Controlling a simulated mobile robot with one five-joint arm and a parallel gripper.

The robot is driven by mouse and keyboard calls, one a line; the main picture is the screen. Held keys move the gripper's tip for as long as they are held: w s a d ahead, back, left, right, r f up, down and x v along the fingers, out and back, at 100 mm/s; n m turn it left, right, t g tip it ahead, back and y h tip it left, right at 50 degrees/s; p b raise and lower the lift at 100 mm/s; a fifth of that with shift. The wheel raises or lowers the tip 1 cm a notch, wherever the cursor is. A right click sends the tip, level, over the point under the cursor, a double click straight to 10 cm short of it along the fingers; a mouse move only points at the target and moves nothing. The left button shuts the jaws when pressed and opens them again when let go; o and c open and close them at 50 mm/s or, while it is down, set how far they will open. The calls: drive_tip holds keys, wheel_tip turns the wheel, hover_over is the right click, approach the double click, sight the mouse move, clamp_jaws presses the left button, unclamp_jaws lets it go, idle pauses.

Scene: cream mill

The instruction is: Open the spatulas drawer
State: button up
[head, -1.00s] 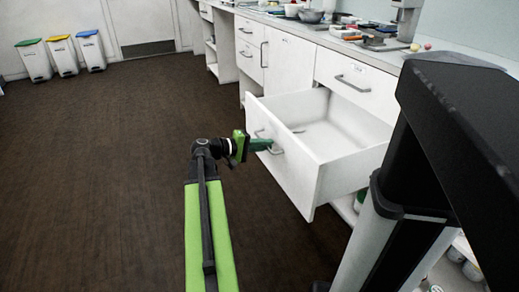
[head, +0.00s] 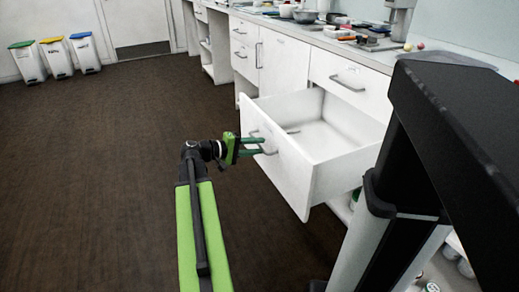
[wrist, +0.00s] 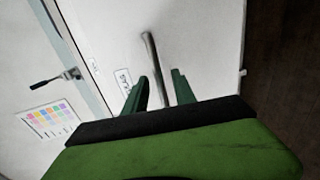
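The white drawer (head: 290,172) stands pulled well out of the cabinet in the head view. Its front carries a bar handle (head: 270,148) and, in the wrist view, a small label (wrist: 123,77) that is only partly readable. My gripper (head: 262,146) is at the handle, its green fingers parted. In the wrist view the grey handle (wrist: 151,52) runs between the two separated fingers (wrist: 160,76), with gaps beside it. A small dark tool (head: 292,132) lies inside the drawer.
A closed drawer (head: 352,80) sits above, under a counter crowded with bowls and tools. The brown floor (head: 110,160) to the left is clear. Three bins (head: 57,58) stand by the far wall. A coloured chart (wrist: 47,118) shows in the wrist view.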

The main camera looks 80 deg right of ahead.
drive_tip(key=p+v, duration=0.3)
drive_tip(key=v, duration=1.2)
drive_tip(key=shift+w+a, duration=0.25)
drive_tip(key=shift+w, duration=0.05)
drive_tip(key=shift+w, duration=0.1)
